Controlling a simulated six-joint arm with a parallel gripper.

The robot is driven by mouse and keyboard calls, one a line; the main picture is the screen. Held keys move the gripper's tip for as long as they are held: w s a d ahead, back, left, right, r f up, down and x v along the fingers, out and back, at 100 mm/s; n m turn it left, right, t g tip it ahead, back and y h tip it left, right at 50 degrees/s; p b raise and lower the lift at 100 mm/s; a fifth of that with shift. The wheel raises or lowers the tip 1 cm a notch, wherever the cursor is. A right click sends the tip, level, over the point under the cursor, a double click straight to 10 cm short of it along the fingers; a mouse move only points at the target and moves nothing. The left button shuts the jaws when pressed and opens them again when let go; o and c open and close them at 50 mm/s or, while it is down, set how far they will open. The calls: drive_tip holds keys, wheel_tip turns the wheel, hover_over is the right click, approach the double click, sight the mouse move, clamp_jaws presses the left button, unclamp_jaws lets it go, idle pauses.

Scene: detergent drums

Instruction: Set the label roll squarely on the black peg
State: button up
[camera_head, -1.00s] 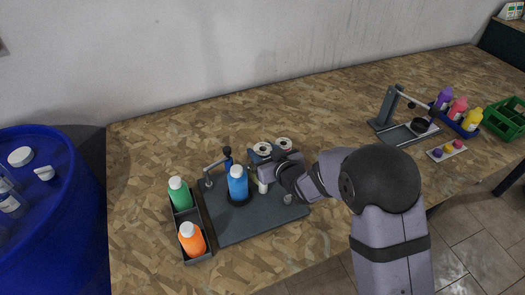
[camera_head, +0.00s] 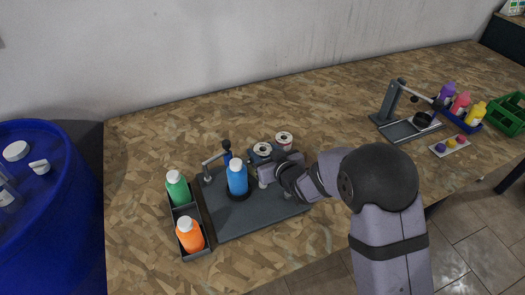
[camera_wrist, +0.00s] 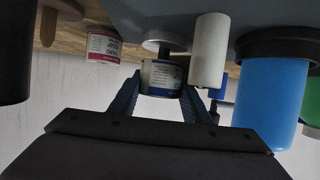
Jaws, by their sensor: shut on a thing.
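A label roll (camera_wrist: 162,78) with a white and blue label sits between the fingers of my gripper (camera_wrist: 160,98), which is shut on it. In the wrist view, where the table is at the top, the black peg (camera_wrist: 165,51) rises from a grey disc (camera_wrist: 160,43) and meets the end of the roll. The roll is in line with the peg, with a stretch of peg bare. I cannot tell whether the peg is inside the core. The head view hides the peg.
A white roller (camera_wrist: 208,50) stands close beside the roll. The blue bottle (camera_head: 237,180) stands on the grey base plate (camera_head: 250,218). A red-labelled roll (camera_head: 284,140) stands behind. Green (camera_head: 177,187) and orange (camera_head: 190,236) bottles sit in a tray at the left.

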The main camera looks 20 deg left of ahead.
drive_tip(key=shift+f+b, duration=0.55)
drive_tip(key=shift+f, duration=0.15)
drive_tip(key=o, duration=1.1)
drive_tip(key=shift+o, duration=0.2)
drive_tip(key=shift+a+f, duration=0.1)
drive_tip(key=shift+s, duration=0.15)
drive_tip(key=b+v, duration=0.1)
drive_tip(key=v, duration=0.6)
drive_tip(key=shift+d, duration=0.3)
